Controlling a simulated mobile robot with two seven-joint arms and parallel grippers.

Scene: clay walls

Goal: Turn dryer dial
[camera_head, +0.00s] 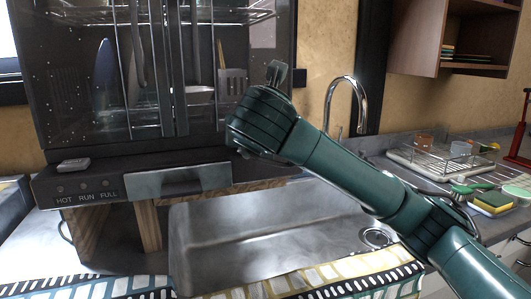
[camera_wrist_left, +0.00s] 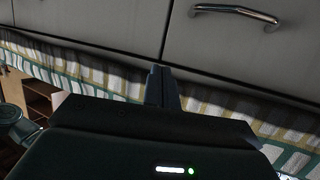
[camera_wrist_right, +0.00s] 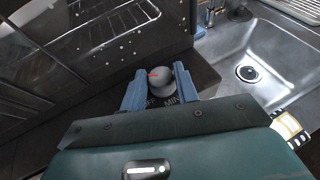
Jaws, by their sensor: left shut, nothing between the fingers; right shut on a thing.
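The dryer dial (camera_wrist_right: 161,86) is a grey round knob with a short red mark, seen in the right wrist view. It sits on a dark panel with partly covered lettering, where "MIN" can be read. My right gripper (camera_wrist_right: 158,80) is shut on the dial, one blue-grey finger on each side. In the head view my green right arm hides the dial. The dryer (camera_head: 52,110) is a dark cabinet with glass doors above the sink. My left gripper (camera_wrist_left: 161,86) is shut and empty in front of grey drawer fronts, and is outside the head view.
A panel with HOT, RUN and FULL lamps (camera_head: 86,188) and a metal handle (camera_head: 180,180) front the dryer. The sink (camera_head: 270,225), faucet (camera_head: 346,90) and dish rack (camera_head: 445,158) lie right. A patterned mat (camera_head: 300,280) runs along the front.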

